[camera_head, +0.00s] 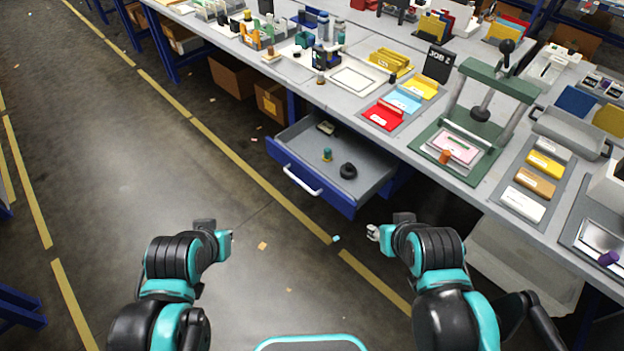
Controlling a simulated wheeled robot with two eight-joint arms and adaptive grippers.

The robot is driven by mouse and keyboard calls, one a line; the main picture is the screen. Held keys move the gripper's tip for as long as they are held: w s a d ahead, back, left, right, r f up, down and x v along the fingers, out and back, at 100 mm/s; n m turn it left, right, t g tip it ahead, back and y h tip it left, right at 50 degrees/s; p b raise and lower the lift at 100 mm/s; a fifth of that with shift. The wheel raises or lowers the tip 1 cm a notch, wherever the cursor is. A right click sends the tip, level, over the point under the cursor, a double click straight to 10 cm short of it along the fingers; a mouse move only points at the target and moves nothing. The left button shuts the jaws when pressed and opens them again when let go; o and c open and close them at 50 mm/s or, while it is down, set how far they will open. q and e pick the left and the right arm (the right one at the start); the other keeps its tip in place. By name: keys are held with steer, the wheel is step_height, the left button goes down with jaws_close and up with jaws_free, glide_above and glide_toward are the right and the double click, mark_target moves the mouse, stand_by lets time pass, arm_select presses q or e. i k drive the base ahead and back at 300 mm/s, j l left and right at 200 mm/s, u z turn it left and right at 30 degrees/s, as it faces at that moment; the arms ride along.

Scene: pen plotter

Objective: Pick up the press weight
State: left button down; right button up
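No thing in view is plainly marked as the press weight. A black round object (348,171) lies in the open blue drawer (316,198) under the bench; I cannot tell if it is the weight. A green press (490,85) with a black knob stands on the bench at the right, with a pink sheet (455,149) at its base. My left gripper (231,236) is over the floor, left of the drawer and apart from everything. My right gripper (372,232) is just in front of the drawer's right corner in the picture and looks empty. Both are too small to read their opening.
The drawer also holds a small teal-and-yellow item (327,155) and a dark flat item (325,128). Red, blue and yellow cards (403,99) lie on the bench left of the press. Cardboard boxes (271,101) stand beneath the bench. The floor at left is mostly open.

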mark_target(348, 170)
steer(key=i+j+z, duration=0.35)
steer(key=i+z, duration=0.15)
steer(key=i+j+z, duration=0.45)
steer(key=i+j, duration=0.1)
